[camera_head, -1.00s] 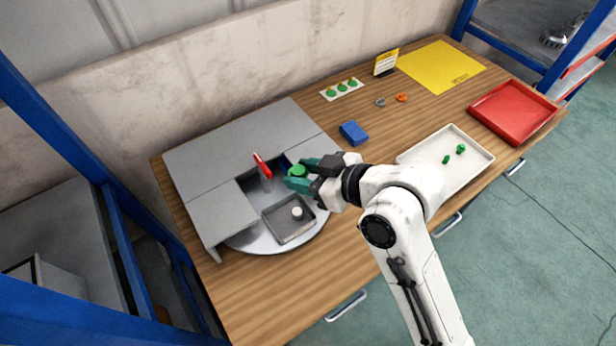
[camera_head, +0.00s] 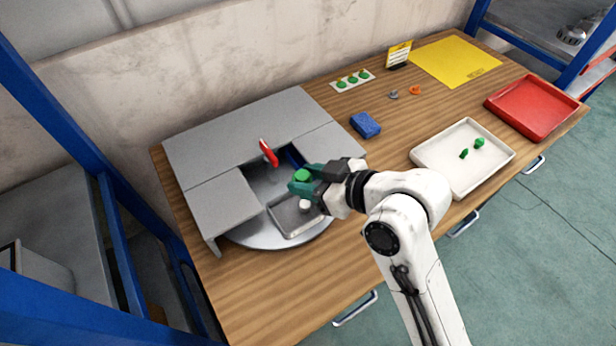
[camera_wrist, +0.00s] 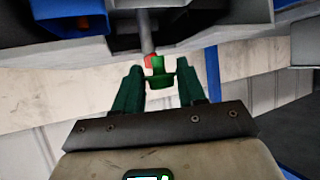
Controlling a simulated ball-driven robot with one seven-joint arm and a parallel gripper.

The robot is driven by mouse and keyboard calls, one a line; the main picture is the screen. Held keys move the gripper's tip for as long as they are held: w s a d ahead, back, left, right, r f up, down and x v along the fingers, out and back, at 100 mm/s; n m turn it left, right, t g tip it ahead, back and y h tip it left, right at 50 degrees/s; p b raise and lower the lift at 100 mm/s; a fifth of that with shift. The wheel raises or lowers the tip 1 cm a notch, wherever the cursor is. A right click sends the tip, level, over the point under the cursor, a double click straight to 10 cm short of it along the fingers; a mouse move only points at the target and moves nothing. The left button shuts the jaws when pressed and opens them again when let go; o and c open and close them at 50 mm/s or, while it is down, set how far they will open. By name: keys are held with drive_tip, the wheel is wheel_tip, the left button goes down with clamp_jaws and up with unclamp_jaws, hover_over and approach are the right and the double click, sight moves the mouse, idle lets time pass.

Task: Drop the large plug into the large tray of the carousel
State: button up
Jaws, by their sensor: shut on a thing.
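My gripper (camera_head: 304,184), with dark green fingers, is shut on a green plug (camera_head: 302,175) above the carousel (camera_head: 252,234). In the wrist view the plug (camera_wrist: 158,72) sits upright between the fingertips. A grey, low-walled tray (camera_head: 287,228) lies on the near part of the round metal carousel, just below and in front of my gripper. A small white round piece (camera_head: 305,206) shows at that tray, close under the fingers. Part of the tray is hidden by my gripper. A blue part (camera_head: 292,158) shows behind it, mostly hidden.
Grey covers (camera_head: 220,207) surround the carousel's back and sides. A red-topped post (camera_head: 268,152) stands close left of my gripper. A blue block (camera_head: 365,125), a white tray (camera_head: 440,155) with green pieces, a red tray (camera_head: 530,108) and a yellow mat (camera_head: 455,60) lie right.

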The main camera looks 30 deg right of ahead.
drive_tip(key=o, duration=1.1)
drive_tip(key=shift+s, duration=0.1)
drive_tip(key=p+v, duration=0.8)
drive_tip(key=v, duration=0.2)
drive_tip(key=shift+s+r, duration=0.2)
drive_tip(key=shift+s, duration=0.1)
drive_tip(key=shift+d, duration=0.15)
